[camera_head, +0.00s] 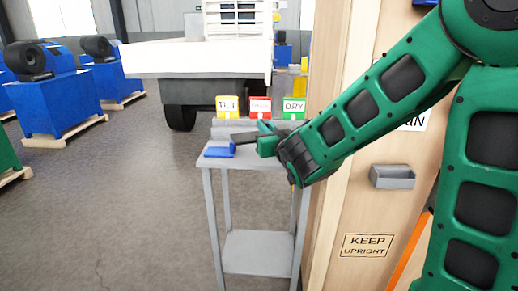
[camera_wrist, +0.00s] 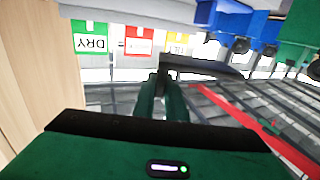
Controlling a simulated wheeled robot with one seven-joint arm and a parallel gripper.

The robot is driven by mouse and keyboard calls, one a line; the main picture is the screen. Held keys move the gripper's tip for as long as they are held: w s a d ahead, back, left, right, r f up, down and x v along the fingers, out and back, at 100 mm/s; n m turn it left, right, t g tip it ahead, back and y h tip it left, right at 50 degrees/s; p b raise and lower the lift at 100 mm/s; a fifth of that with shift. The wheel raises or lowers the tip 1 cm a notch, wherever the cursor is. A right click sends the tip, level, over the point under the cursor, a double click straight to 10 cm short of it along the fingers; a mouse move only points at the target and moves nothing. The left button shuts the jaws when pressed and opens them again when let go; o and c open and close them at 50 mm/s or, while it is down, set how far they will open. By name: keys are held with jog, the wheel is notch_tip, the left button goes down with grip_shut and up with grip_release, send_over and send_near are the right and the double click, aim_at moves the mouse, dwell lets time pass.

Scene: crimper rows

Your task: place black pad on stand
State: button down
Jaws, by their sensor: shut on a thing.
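The black pad (camera_head: 243,137) is a flat dark piece, held roughly level by my gripper (camera_head: 263,138) over the top of the grey stand (camera_head: 226,163). My gripper is shut on the pad at its end nearest me. In the wrist view my gripper (camera_wrist: 163,82) has its green fingers close together on the black pad (camera_wrist: 210,68), which sticks out to the right. I cannot tell whether the pad touches the stand top. My gripper and forearm hide the stand's right part.
A blue piece (camera_head: 219,151) lies at the stand's left edge. Yellow TILT (camera_head: 228,105), red (camera_head: 260,106) and green DRY (camera_head: 294,107) boxes line the stand's back. A wooden panel (camera_head: 345,205) with a small grey bin (camera_head: 392,176) is close on the right.

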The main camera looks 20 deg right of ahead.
jog(key=w+d+f, duration=0.1)
jog(key=w+f, duration=0.1)
jog(key=w, duration=0.1)
jog(key=w+d+f, duration=0.2)
jog(key=w, duration=0.1)
jog(key=w+d+f, duration=0.2)
jog(key=w, duration=0.2)
jog(key=shift+f, duration=2.3)
jog(key=shift+f, duration=0.1)
jog(key=c, duration=1.9)
grip_release()
jog(key=shift+o, duration=0.5)
jog(key=shift+s, duration=0.15)
